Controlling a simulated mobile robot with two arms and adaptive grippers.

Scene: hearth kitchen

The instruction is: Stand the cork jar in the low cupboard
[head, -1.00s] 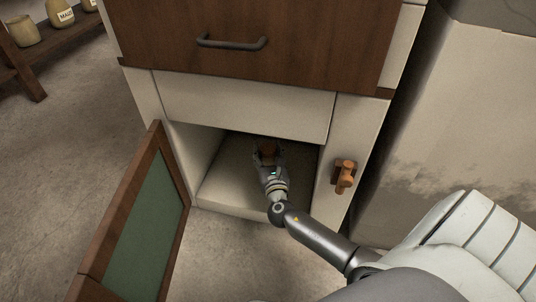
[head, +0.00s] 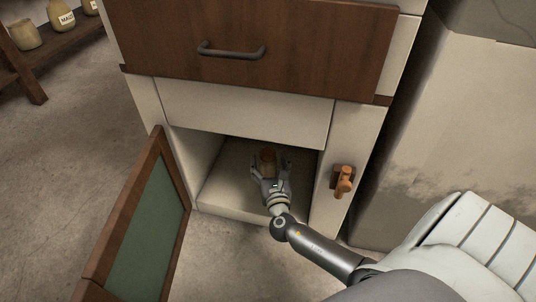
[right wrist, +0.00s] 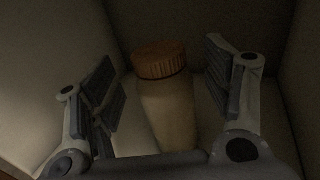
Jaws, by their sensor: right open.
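The cork jar (right wrist: 168,105) stands on the floor of the low cupboard (head: 222,186), pale with a brown cork lid. In the right wrist view it looks slightly tilted, which may come from the camera angle. In the head view its lid (head: 267,158) shows between the fingers. My right gripper (head: 270,168) is inside the cupboard and open, with its fingers on either side of the jar; it also shows in the right wrist view (right wrist: 160,85). A gap shows between each finger and the jar. My left gripper is out of view.
The cupboard door (head: 140,225), wood-framed with a green panel, hangs open at the left. An orange-brown latch (head: 343,181) sticks out right of the opening. A drawer with a dark handle (head: 231,50) is above. A shelf with jars (head: 61,14) stands at the far left.

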